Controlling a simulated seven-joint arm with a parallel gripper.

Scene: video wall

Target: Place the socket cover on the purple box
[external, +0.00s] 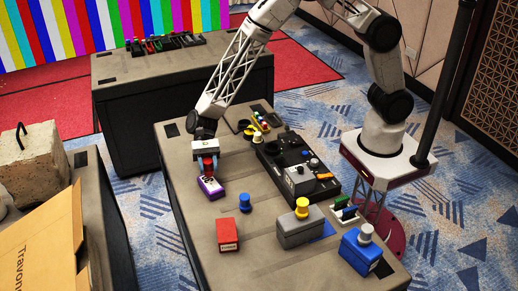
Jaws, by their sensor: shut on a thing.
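The purple box (212,191) lies near the left edge of the front table and has a pale top face. My gripper (207,158) points down right above it. It is shut on a small red piece (208,168), which looks like the socket cover. The red piece is over the box's top, and I cannot tell whether it touches it. The fingers partly hide the piece and the back of the box.
A blue cap (244,203), a red box (228,236), a grey box with a yellow cap (302,207) and a blue box (358,254) stand nearer. A black console (281,157) lies to the right. The table's left edge is close to the purple box.

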